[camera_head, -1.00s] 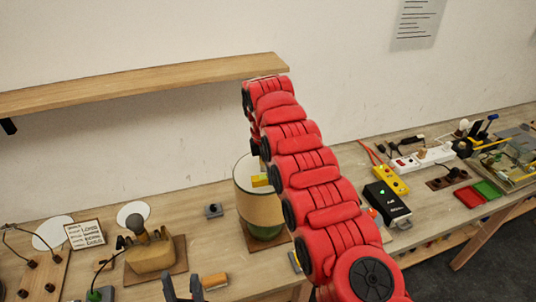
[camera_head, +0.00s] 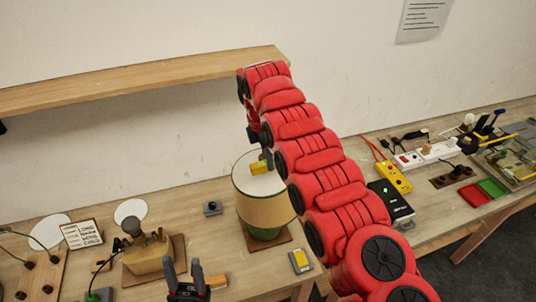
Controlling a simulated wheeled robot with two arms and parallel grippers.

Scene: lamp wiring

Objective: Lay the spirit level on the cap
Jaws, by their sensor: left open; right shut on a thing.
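The lamp (camera_head: 262,211) stands on a wooden base, with a tan shade and a pale round cap (camera_head: 245,183) on top. The small yellow spirit level (camera_head: 257,168) shows over the cap's back right part. My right gripper (camera_head: 266,160) is shut on it, its fingers partly hidden by my red arm. I cannot tell whether the level touches the cap or hangs just above it. My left gripper (camera_head: 184,272) is open and empty at the bottom edge, in front of and left of the lamp.
A yellow and grey block (camera_head: 300,261) lies right of the lamp's base. A tan device on a board (camera_head: 147,254) and a label card (camera_head: 82,234) stand at left. A black box (camera_head: 390,201) and a white power strip (camera_head: 427,153) are at right. A wooden shelf (camera_head: 140,82) runs above.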

